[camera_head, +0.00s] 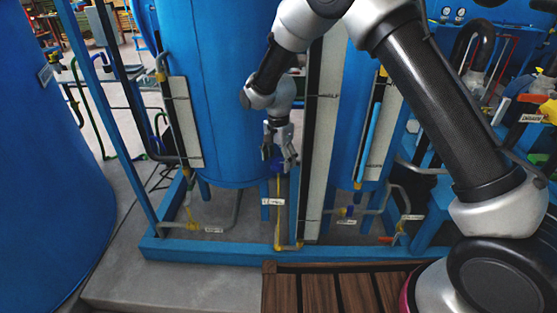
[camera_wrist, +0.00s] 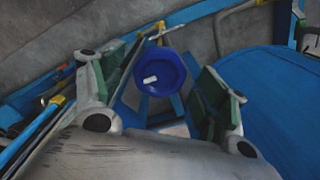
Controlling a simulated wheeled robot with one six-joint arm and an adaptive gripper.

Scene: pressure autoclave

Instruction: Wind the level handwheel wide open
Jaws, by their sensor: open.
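The level handwheel (camera_wrist: 160,74) is a small round blue wheel with a white mark near its middle. In the wrist view it sits between and a little beyond the fingertips of my gripper (camera_wrist: 168,98). The two fingers are spread apart, one on each side of the wheel, and I cannot tell whether either touches it. In the head view my gripper (camera_head: 279,158) points down in front of the large blue tank. There the blue handwheel (camera_head: 277,167) shows only partly between the fingers, above a thin yellow pipe (camera_head: 278,210).
A blue tank (camera_head: 220,100) stands close behind my gripper. A tall framed gauge panel (camera_head: 319,130) is just to its right. A blue base frame (camera_head: 200,249) runs along the floor, with wooden slats (camera_head: 335,290) in front. Another blue tank (camera_head: 50,170) fills the left.

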